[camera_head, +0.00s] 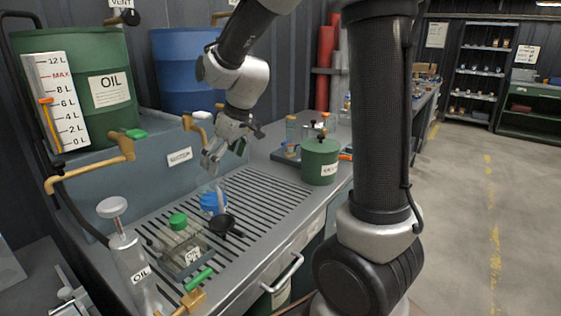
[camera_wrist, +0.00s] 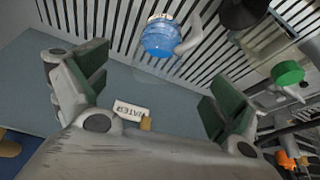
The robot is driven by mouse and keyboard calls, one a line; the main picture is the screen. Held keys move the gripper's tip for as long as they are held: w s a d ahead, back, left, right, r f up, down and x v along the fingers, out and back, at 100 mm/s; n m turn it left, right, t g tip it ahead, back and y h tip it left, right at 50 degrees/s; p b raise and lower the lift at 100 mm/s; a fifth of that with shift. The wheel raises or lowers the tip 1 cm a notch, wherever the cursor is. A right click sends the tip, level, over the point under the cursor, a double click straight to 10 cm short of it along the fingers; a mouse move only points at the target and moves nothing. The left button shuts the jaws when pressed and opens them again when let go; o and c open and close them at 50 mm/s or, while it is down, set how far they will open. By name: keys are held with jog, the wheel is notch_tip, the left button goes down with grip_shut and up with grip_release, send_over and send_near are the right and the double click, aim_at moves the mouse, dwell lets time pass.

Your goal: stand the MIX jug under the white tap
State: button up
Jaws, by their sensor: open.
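A small jug-like vessel with a blue part (camera_head: 213,201) stands on the slatted grate. In the wrist view the blue vessel (camera_wrist: 160,40) has a pale handle and a white label too unclear to read, so I cannot confirm it is the MIX jug. The white-handled tap (camera_head: 203,115) is on the back panel, above and left of the vessel. A WATER sign (camera_wrist: 132,109) shows in the wrist view, with a brass piece beside it. My gripper (camera_head: 225,150) is open and empty, above the blue vessel and apart from it; its fingers (camera_wrist: 152,92) are spread.
A black funnel (camera_head: 227,225) and a green-capped clear container (camera_head: 181,238) stand close by on the grate (camera_head: 265,190). A green-handled tap (camera_head: 125,145) is at left. A green can (camera_head: 320,161) stands right. The grate is free between vessel and can.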

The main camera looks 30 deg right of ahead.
jog(key=s+d+r+m, duration=0.2)
jog(key=s+d, duration=0.2)
jog(key=s, duration=0.4)
jog(key=s+d+r+m+h, duration=0.1)
jog(key=s+d, duration=0.3)
jog(key=s, duration=0.5)
jog(key=s+d+r+m+h, duration=0.1)
jog(key=s+d+r+m, duration=0.2)
jog(key=s, duration=0.5)
jog(key=shift+s+d+r+t, duration=0.3)
jog(key=shift+s+d+r, duration=0.1)
jog(key=shift+d, duration=0.15)
